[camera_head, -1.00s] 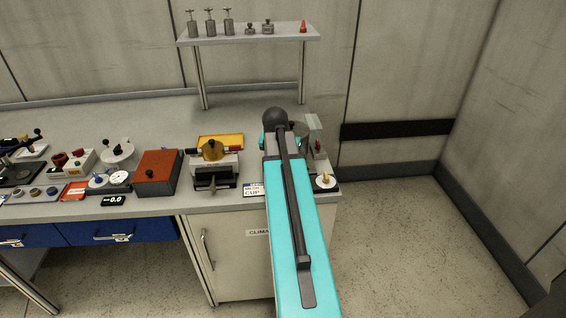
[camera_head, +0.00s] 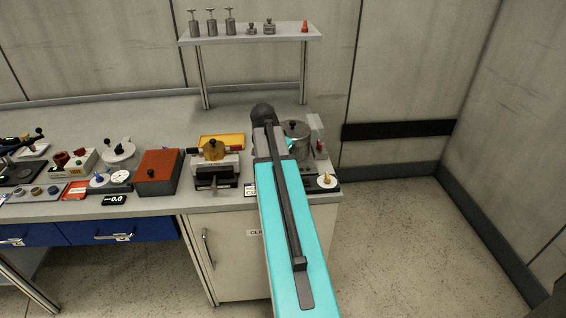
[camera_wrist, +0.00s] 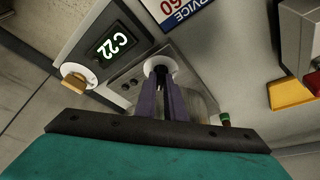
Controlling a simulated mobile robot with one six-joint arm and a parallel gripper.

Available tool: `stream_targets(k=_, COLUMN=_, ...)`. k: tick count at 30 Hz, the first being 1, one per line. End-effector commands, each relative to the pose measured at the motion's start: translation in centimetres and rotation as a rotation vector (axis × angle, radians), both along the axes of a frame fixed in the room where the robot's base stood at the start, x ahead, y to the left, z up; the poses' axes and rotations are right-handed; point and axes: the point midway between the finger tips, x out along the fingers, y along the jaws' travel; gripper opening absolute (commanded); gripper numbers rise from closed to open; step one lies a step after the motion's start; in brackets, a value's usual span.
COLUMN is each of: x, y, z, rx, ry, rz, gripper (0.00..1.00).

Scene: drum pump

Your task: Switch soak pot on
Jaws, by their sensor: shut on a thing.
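The soak pot appears to be the grey metal pot (camera_head: 299,132) at the right end of the bench, partly hidden by my arm. Nearby is a display (camera_wrist: 115,45) with lit characters that seem to read C22. A white dial with a tan pointer (camera_wrist: 75,78) is beside the display; it also shows in the head view (camera_head: 326,181).
A service label (camera_wrist: 185,10) is close to the knob. Left of my arm stands a grey device with a yellow part (camera_head: 212,150), then an orange-red box (camera_head: 158,170). A shelf (camera_head: 250,36) with metal weights stands behind. Floor at right is clear.

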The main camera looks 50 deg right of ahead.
Motion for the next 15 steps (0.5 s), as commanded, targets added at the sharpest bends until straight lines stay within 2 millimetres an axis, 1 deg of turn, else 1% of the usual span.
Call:
stream_targets(k=6, x=0.1, y=0.19, z=-0.05, rx=0.004, ry=-0.002, rz=0.0, gripper=0.0)
stream_targets(k=7, x=0.1, y=0.19, z=-0.06, rx=0.004, ry=-0.002, rz=0.0, gripper=0.13)
stream_targets(k=9, x=0.09, y=0.17, z=-0.06, rx=0.003, ry=-0.002, rz=0.0, gripper=0.25)
stream_targets(k=10, x=0.09, y=0.16, z=-0.05, rx=0.003, ry=-0.002, rz=0.001, gripper=0.28)
stream_targets(k=15, x=0.05, y=0.1, z=-0.03, rx=0.002, ry=-0.001, rz=0.0, gripper=0.28)
